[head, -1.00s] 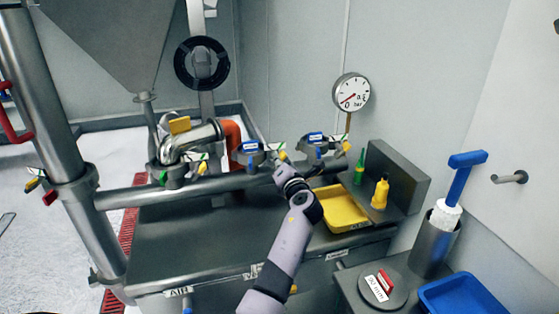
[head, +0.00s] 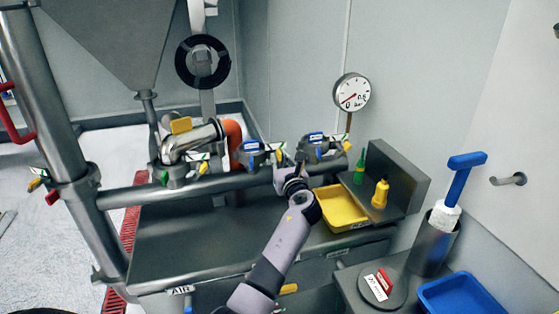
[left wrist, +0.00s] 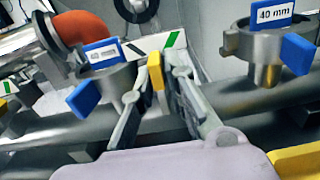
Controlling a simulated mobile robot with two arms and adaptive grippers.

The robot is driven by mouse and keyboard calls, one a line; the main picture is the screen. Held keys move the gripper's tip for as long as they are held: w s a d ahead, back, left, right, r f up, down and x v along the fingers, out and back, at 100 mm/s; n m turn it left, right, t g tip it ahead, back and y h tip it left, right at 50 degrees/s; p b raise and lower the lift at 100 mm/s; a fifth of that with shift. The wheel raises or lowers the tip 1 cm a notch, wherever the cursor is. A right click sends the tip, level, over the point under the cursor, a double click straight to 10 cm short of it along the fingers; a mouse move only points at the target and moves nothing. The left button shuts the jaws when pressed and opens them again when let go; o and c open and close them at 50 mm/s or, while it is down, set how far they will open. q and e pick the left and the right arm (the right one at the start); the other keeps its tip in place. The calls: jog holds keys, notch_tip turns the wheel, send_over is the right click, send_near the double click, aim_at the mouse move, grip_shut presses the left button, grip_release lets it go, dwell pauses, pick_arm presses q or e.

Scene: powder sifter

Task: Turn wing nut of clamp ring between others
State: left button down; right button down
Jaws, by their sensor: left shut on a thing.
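Three clamp rings sit in a row on the pipe. The middle clamp ring (head: 250,147) has a blue tag and handle; in the left wrist view its tag (left wrist: 101,56) reads 40 mm. Its yellow wing nut (left wrist: 155,70) stands between the fingers of my left gripper (left wrist: 158,82), which is shut on it. In the head view my left gripper (head: 290,167) is at the right side of this ring. The right clamp ring (head: 318,142), also blue-tagged, has its own yellow wing nut (head: 347,146). The left clamp ring (head: 176,173) has a green handle. My right gripper is out of view.
A yellow tray (head: 343,221) lies close right of my left arm. Green (head: 360,172) and yellow (head: 380,193) bottles stand beside it. An orange elbow (left wrist: 84,27) rises behind the rings. A pressure gauge (head: 351,91) hangs on the wall.

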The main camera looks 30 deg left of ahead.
pick_arm(q)
jog(key=n+b, duration=0.1)
jog(key=n, duration=0.2)
jog(key=shift+f+n, duration=0.1)
jog(key=shift+n, duration=0.2)
jog(key=n+b, duration=0.2)
jog(key=n, duration=0.2)
jog(key=shift+s+a+n, duration=0.1)
jog(key=shift+s+n, duration=0.05)
jog(key=shift+n, duration=0.25)
jog(key=c, duration=1.7)
grip_release()
